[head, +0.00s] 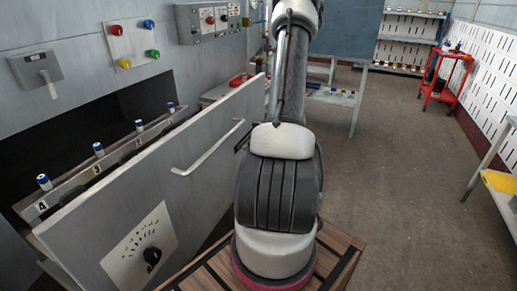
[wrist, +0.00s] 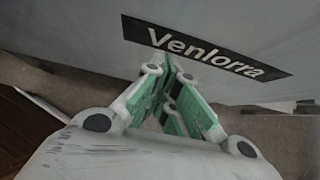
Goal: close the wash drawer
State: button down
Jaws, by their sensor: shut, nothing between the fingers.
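The wash drawer (head: 105,215) stands pulled out from the grey machine wall in the head view. Its front panel has a long bar handle (head: 208,152) and a dial (head: 152,256). Behind the panel a rail (head: 66,191) carries several blue-capped vials (head: 98,150). In the wrist view my gripper (wrist: 171,72) is shut and empty, with its green-padded fingers close to a grey panel (wrist: 80,35) bearing a black "Venlorra" label (wrist: 205,48). I cannot tell whether they touch it. In the head view my arm hides the gripper.
The wall holds a lever box (head: 35,70) and a board of coloured buttons (head: 131,44). A dark opening lies behind the drawer. The floor (head: 400,190) between is clear.

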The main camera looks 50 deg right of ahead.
jog(key=shift+w+a, duration=0.15)
jog(key=shift+w, duration=0.2)
